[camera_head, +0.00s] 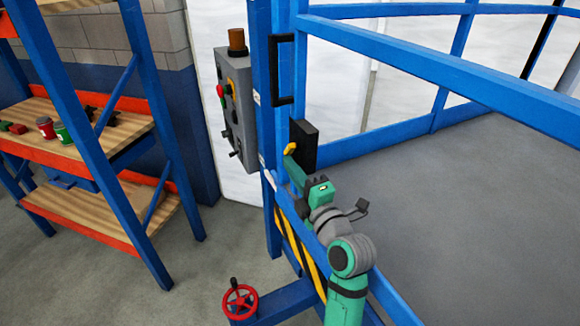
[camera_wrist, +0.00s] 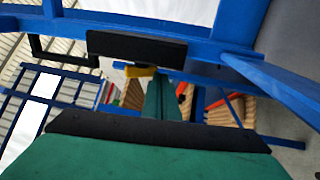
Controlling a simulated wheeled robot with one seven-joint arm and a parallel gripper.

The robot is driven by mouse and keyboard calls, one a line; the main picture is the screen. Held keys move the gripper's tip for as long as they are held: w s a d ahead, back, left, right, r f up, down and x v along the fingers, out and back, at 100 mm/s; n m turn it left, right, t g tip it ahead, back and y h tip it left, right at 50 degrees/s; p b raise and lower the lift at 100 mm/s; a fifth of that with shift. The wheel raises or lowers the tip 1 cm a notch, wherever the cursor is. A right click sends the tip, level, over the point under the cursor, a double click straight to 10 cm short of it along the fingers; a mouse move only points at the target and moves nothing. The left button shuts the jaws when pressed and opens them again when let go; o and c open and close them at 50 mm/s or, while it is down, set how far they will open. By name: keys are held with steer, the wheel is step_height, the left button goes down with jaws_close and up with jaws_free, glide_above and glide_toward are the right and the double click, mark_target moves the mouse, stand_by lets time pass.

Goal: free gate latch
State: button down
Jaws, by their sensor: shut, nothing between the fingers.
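The gate latch shows as a black box (camera_head: 304,146) on the blue gate post, with a small yellow lever (camera_head: 290,149) on its left side. In the wrist view the black box (camera_wrist: 136,48) is near the top centre, with the yellow lever (camera_wrist: 140,72) just below it. My gripper (camera_head: 291,166), with green fingers, is shut and empty, its tips just below the yellow lever. In the wrist view a green finger (camera_wrist: 163,98) reaches up close beside the lever's right end. I cannot tell whether they touch.
A black pull handle (camera_head: 284,70) is on the post above the latch. A grey control box (camera_head: 234,110) with buttons hangs to the left. Blue rails (camera_head: 440,60) enclose a grey floor at right. A red handwheel (camera_head: 240,299) is below, and a shelf rack (camera_head: 100,150) stands left.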

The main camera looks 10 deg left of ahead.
steer(key=shift+w+a+f, duration=0.4)
steer(key=shift+w+a, duration=0.15)
steer(key=shift+w, duration=0.25)
stand_by(1.1)
steer(key=v, duration=1.1)
steer(key=shift+a, duration=0.2)
